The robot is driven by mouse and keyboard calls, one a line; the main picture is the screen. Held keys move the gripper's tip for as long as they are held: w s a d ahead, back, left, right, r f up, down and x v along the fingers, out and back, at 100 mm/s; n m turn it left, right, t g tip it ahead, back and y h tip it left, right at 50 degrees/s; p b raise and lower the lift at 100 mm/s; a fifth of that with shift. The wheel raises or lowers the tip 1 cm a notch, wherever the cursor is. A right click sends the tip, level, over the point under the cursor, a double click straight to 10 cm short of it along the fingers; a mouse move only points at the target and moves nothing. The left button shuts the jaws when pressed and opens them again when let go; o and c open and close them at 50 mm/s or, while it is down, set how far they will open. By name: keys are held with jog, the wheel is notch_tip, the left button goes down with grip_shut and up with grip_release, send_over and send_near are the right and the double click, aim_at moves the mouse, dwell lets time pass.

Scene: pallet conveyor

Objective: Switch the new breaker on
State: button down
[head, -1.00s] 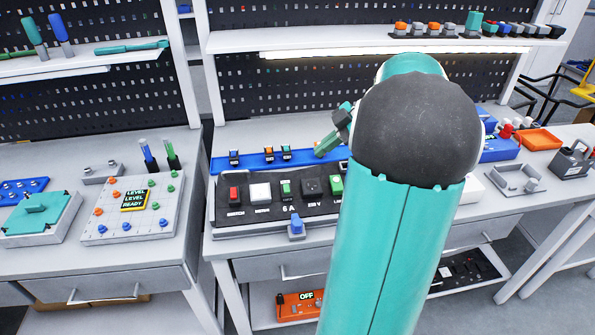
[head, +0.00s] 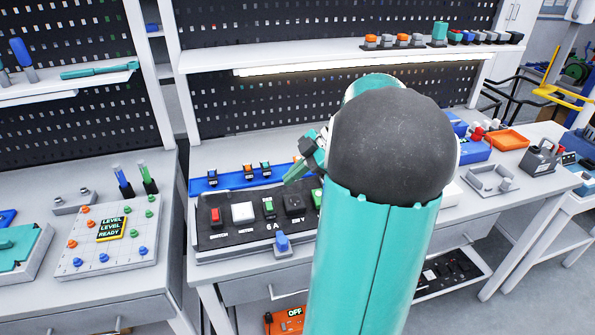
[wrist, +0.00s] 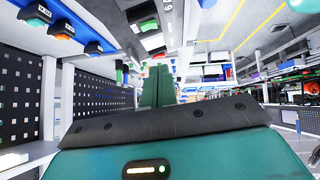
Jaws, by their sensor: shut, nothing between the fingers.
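The black panel (head: 210,236) in a pale housing stands on the middle bench. It carries a red switch (head: 215,216), a white block (head: 243,212), a green-topped unit (head: 268,208) above a "6 A" label, a black socket-like part (head: 294,204) and a green part (head: 318,197) partly hidden by my arm. Which one is the new breaker, and its lever position, I cannot tell. My gripper (head: 288,179) is shut and empty, pointing down-left above the panel's back edge. Its green fingers (wrist: 158,87) are together in the wrist view.
A blue rail (head: 228,183) behind the panel holds three small breakers (head: 248,171). A blue knob on a grey base (head: 282,243) stands at the panel's front. My arm hides the panel's right side. An orange tray (head: 508,139) lies far right.

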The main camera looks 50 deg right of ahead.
aim_at(267, 208)
jog(key=w+a+f, duration=0.1)
jog(key=f, duration=0.1)
jog(key=w+a+f, duration=0.1)
jog(key=f, duration=0.2)
jog(key=w+f, duration=0.1)
jog(key=f, duration=0.1)
jog(key=shift+a+f, duration=0.2)
jog(key=shift+a, duration=0.2)
jog(key=shift+f, duration=0.35)
jog(key=shift+f, duration=0.1)
jog(key=shift+f, duration=0.15)
jog(key=shift+w, duration=0.15)
jog(key=shift+w+d+r, duration=0.35)
jog(key=shift+w+d, duration=0.05)
jog(key=shift+w, duration=0.1)
jog(key=shift+w+r, duration=0.1)
